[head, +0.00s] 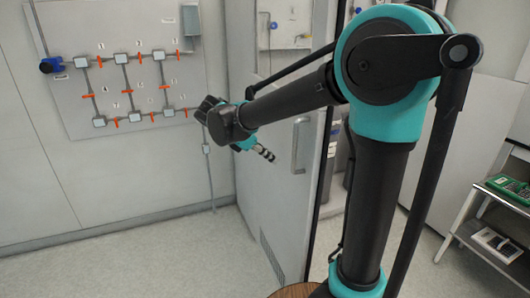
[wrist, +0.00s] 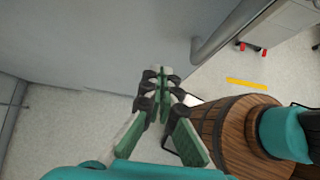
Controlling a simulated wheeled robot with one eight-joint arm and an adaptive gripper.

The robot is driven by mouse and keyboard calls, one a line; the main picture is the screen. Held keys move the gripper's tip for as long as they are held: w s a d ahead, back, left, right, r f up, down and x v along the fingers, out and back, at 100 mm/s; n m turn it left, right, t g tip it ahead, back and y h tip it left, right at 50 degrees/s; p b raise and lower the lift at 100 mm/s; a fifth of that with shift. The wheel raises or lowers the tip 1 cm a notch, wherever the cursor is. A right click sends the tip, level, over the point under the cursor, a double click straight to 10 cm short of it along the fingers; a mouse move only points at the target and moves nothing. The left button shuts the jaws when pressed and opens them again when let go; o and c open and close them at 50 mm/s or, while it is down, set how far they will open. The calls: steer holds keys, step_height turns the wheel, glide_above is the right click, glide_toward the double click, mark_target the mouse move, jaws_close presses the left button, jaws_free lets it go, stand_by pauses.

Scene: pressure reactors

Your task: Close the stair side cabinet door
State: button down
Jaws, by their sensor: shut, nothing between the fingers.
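The cabinet door (head: 287,215) is a tall light-grey panel standing open in the middle of the head view. It has a vertical bar handle (head: 301,146) near its right edge and a vent low down. In the wrist view the door face (wrist: 100,45) fills the upper left, with the handle (wrist: 225,35) at upper right. My gripper (head: 268,156) is shut and empty, in front of the door face and left of the handle. The wrist view shows its fingertips (wrist: 160,76) together close to the door. I cannot tell whether they touch it.
A wall panel (head: 120,95) with orange-handled valves hangs at the left. A shelf unit (head: 484,225) with a green box stands at the right. Floor (head: 150,255) at the left is clear.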

mark_target(290, 161)
steer(key=shift+w+d+f, duration=0.35)
steer(key=shift+d+f, duration=0.15)
steer(key=shift+d, duration=0.6)
steer(key=shift+w+d+f, duration=0.3)
steer(key=shift+d+f, duration=0.15)
steer(key=shift+d, duration=0.65)
steer(key=shift+w+d+f, duration=0.35)
steer(key=shift+d+f, duration=0.15)
steer(key=shift+d, duration=0.6)
